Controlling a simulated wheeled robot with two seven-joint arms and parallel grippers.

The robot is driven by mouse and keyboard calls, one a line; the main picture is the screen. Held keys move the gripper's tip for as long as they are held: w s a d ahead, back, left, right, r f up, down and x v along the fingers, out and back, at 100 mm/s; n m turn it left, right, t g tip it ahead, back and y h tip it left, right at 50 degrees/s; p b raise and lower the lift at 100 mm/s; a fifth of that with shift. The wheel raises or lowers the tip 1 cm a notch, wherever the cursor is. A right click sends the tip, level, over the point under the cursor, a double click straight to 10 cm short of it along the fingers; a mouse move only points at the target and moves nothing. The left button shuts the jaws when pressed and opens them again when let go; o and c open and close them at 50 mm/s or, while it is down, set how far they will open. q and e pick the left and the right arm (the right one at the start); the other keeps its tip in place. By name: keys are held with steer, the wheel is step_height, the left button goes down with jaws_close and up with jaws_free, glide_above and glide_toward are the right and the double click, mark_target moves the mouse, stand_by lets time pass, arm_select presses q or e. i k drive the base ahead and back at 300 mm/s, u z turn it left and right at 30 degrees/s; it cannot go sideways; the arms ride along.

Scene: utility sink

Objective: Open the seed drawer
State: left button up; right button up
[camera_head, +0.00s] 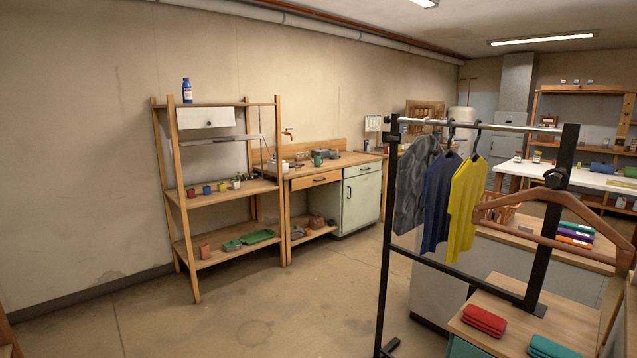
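A wooden shelf rack (200,250) stands against the left wall. A white drawer (196,118) with a small dark knob hangs under its top board and looks shut. Right of the rack, a wooden drawer (316,180) with a dark handle sits under the bench top and looks shut. A pale green drawer (362,169) beside it also looks shut. No label shows which one is the seed drawer. Neither of my grippers is in view.
A clothes rack (390,230) with hanging shirts stands at the right foreground. A wooden stand (540,325) with folded cloths is beside it. Small pots and a green tray (258,236) sit on the shelf rack. The floor before it is clear.

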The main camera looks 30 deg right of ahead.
mark_target(308, 181)
steer(key=i, duration=2.55)
steer(key=z, duration=0.65)
steer(key=i, duration=0.95)
steer(key=z, duration=1.1)
steer(key=i, duration=1.15)
steer(key=z, duration=0.2)
steer(key=i, duration=1.95)
